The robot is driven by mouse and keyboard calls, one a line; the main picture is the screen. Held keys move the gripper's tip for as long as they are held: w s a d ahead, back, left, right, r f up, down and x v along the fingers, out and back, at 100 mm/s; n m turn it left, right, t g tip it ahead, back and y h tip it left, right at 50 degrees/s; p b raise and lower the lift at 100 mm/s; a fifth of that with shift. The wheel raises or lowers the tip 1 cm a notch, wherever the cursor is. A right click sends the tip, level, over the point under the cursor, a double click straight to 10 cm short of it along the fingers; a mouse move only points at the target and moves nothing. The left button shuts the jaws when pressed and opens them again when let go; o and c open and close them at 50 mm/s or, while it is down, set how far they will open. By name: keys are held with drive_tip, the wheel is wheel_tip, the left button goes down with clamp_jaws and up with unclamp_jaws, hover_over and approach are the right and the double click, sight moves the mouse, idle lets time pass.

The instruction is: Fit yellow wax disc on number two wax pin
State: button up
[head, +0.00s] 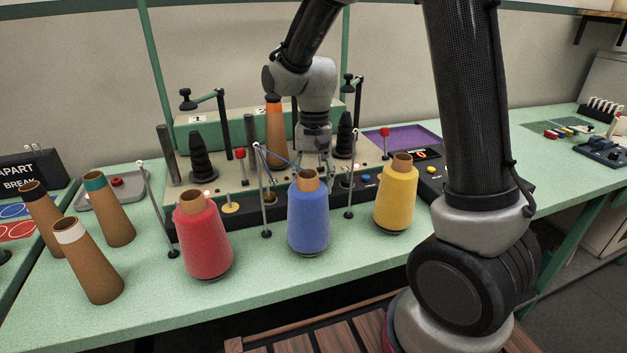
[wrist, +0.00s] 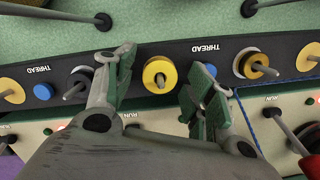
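A thick yellow wax disc (wrist: 160,74) sits around a short metal pin on the dark front panel (wrist: 145,52) in the wrist view. My gripper (wrist: 165,70) is open, with one green-padded finger on each side of this disc and gaps between. In the head view my gripper (head: 314,165) is over the machine, its fingertips partly hidden behind the blue cone. Flat yellow discs show at the left (wrist: 10,91) and right (wrist: 311,57) of the panel. I cannot read any pin numbers.
Red (head: 203,240), blue (head: 308,217) and yellow (head: 396,200) thread cones stand before the machine. Thin thread posts (head: 264,205) rise between them. An orange-topped cone (head: 275,135) stands close beside my wrist. Brown cones (head: 88,262) stand at the left.

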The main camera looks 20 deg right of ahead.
wheel_tip(320, 180, up, 11)
drive_tip(key=w, duration=0.2)
drive_tip(key=s+d+r+n+t, duration=0.1)
drive_tip(key=s+d+r+t, duration=0.1)
drive_tip(key=s+d+r, duration=0.35)
drive_tip(key=s+d+n+t, duration=0.1)
drive_tip(key=s+d, duration=0.3)
drive_tip(key=s, duration=0.4)
drive_tip(key=s+d+n+t, duration=0.2)
drive_tip(key=s+d, duration=0.3)
drive_tip(key=s, duration=0.2)
drive_tip(key=shift+s+d+t+h, duration=0.15)
drive_tip(key=shift+s+t+h, duration=0.2)
drive_tip(key=shift+t+h, duration=0.05)
idle(0.4)
